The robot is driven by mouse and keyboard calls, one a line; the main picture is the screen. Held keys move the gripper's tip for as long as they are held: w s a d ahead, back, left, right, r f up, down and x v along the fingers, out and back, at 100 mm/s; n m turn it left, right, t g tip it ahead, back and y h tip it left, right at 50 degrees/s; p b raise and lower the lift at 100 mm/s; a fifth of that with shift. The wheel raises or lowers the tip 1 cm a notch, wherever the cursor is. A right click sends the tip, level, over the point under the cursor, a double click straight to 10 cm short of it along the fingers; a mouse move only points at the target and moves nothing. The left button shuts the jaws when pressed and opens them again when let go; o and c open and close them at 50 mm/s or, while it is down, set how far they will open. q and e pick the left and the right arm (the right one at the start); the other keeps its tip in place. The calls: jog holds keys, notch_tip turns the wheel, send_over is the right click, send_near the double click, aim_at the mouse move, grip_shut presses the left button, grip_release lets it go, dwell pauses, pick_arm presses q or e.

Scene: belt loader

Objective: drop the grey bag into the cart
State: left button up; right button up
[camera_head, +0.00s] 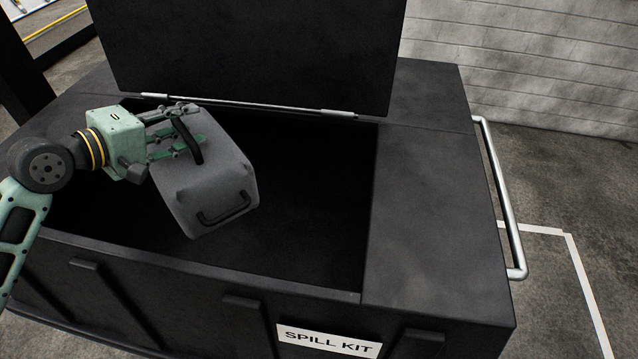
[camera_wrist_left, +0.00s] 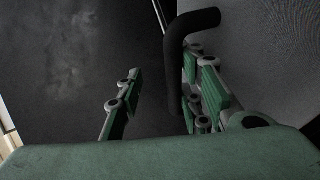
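The grey bag (camera_head: 212,180) has black handles and is tilted over the open mouth of the black cart (camera_head: 435,190). I cannot tell whether it touches anything inside the cart. My left gripper (camera_head: 172,130) is at the bag's upper handle (camera_head: 187,140). In the left wrist view its two fingers (camera_wrist_left: 163,100) stand wide apart. The black handle (camera_wrist_left: 178,60) shows between them, close to the right finger, with a gap to the left finger. The grey bag (camera_wrist_left: 270,50) fills the right of that view. My right gripper is not in view.
The cart's raised lid (camera_head: 250,45) stands upright behind the opening. A "SPILL KIT" label (camera_head: 328,341) is on the front wall. A metal handle bar (camera_head: 503,200) is on the right side. The cart's dark inside is free right of the bag.

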pick_arm(q)
jog(key=shift+o, duration=0.4)
jog(key=shift+r, duration=0.35)
jog(key=shift+f, duration=0.35)
jog(key=shift+s+a+r, duration=0.25)
jog(key=shift+s+a, duration=0.05)
jog(key=shift+s, duration=0.05)
jog(key=v, duration=1.1)
jog(key=shift+w+r, duration=0.1)
